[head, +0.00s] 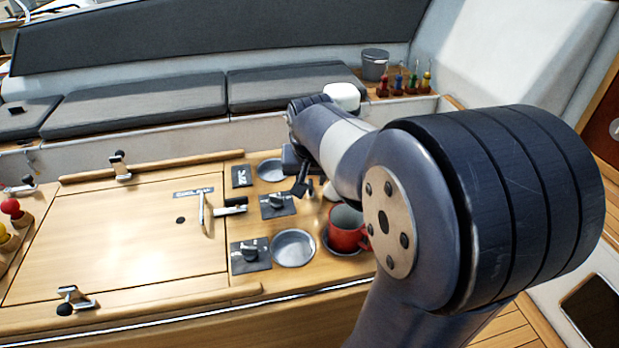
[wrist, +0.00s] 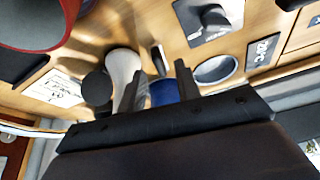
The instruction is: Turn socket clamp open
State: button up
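Dark square plates with black turning knobs sit beside round metal sockets on the wooden console. One knob plate (head: 277,205) is in the middle and another (head: 250,254) is in front of it, left of an empty round socket (head: 293,247). I cannot tell which knob is the socket clamp. My gripper (head: 301,184) is low over the back right of these fittings, partly hidden by my arm. In the wrist view its two fingers (wrist: 160,68) are apart. A small upright dark piece and a blue thing (wrist: 163,92) show between them; whether either is touched is unclear.
A red mug (head: 345,232) stands in the front right socket, close to my arm. A black round knob (wrist: 97,88) and a white rounded thing (wrist: 122,68) are close beside the fingers. A wooden hatch with a handle (head: 206,212) lies left; cushions (head: 150,103) are behind.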

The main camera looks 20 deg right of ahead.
jog(key=shift+w+d+f, duration=0.1)
jog(key=shift+w+f, duration=0.1)
jog(key=shift+f, duration=0.35)
grip_shut()
